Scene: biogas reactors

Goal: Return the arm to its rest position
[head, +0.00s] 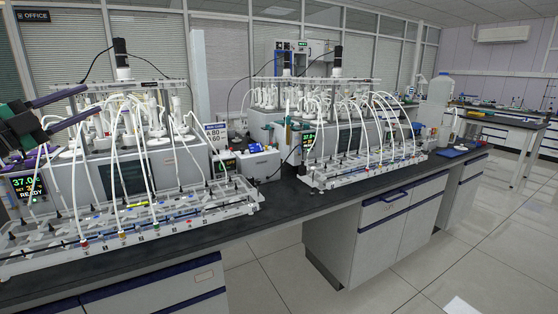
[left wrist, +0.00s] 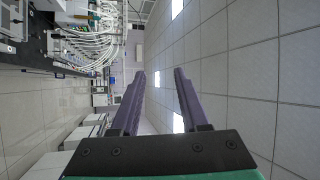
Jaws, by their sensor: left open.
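My left gripper (head: 78,104) shows at the left edge of the head view, raised in front of the left reactor rig. Its two dark purple fingers point right and stand apart, with nothing between them. My right gripper is in neither view. The left reactor rig (head: 130,160) and the second reactor rig (head: 335,130) stand on the dark bench, with white tubes running down to white racks.
The dark bench top (head: 290,205) has a bare strip along its front edge. A white bottle (head: 438,92) stands at its far end. A small white box (head: 260,161) sits between the rigs. The tiled floor (head: 470,240) at the right is open, with another bench (head: 500,121) beyond.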

